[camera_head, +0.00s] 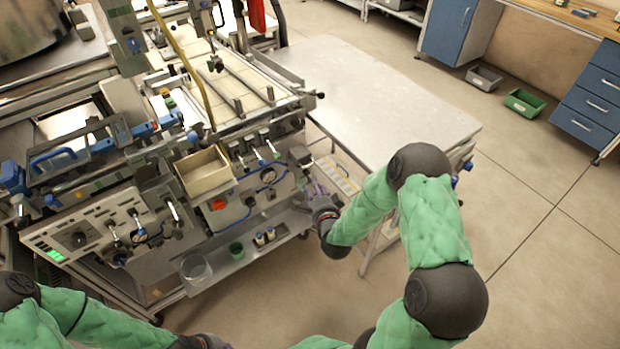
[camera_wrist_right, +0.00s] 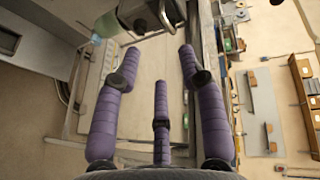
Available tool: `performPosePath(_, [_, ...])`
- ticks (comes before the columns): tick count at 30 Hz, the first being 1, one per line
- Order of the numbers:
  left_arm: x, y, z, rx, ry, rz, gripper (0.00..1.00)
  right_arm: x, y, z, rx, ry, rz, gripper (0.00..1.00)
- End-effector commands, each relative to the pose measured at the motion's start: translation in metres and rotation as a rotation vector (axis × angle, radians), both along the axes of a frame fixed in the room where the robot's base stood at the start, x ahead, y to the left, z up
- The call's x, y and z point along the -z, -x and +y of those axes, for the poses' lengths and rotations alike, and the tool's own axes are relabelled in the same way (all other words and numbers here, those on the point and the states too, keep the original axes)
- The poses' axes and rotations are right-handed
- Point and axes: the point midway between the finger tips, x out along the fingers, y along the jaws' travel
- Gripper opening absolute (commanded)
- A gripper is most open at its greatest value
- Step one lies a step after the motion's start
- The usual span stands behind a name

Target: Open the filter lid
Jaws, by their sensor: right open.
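My right gripper (camera_head: 316,190) is at the right end of the machine, just below a small grey block-shaped unit (camera_head: 300,156) on its front. I cannot tell for sure whether this unit is the filter with its lid. In the right wrist view, my right gripper (camera_wrist_right: 160,62) has its purple fingers spread and empty. A dark housing with a round metal fitting (camera_wrist_right: 142,17) and a pale green bowl (camera_wrist_right: 107,25) is beyond the fingertips at the top, apart from them. My left gripper (camera_head: 207,342) is mostly cut off at the bottom edge; its fingers are hidden.
The machine's front carries knobs, a gauge (camera_head: 268,176) and an open beige bin (camera_head: 203,172). A lower shelf holds a clear beaker (camera_head: 195,268) and a green cup (camera_head: 236,250). A grey table (camera_head: 385,95) stands behind my right arm.

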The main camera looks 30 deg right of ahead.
Motion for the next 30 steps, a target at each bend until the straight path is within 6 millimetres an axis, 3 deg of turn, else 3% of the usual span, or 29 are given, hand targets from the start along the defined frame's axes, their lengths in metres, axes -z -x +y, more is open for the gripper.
performPosePath(8, [0.007, 0.0, 0.0, 0.0, 0.0, -0.001, 0.0, -0.001, -0.017, -0.011, 0.017, -0.012, -0.035, 0.41])
performPosePath(21, [0.028, 0.0, 0.0, 0.0, 0.0, -0.001, 0.0, 0.016, -0.084, -0.032, 0.016, -0.012, -0.031, 0.41])
performPosePath(30, [0.032, 0.0, 0.0, 0.0, 0.0, 0.0, 0.0, 0.017, -0.1, -0.038, 0.015, -0.011, -0.03, 0.41])
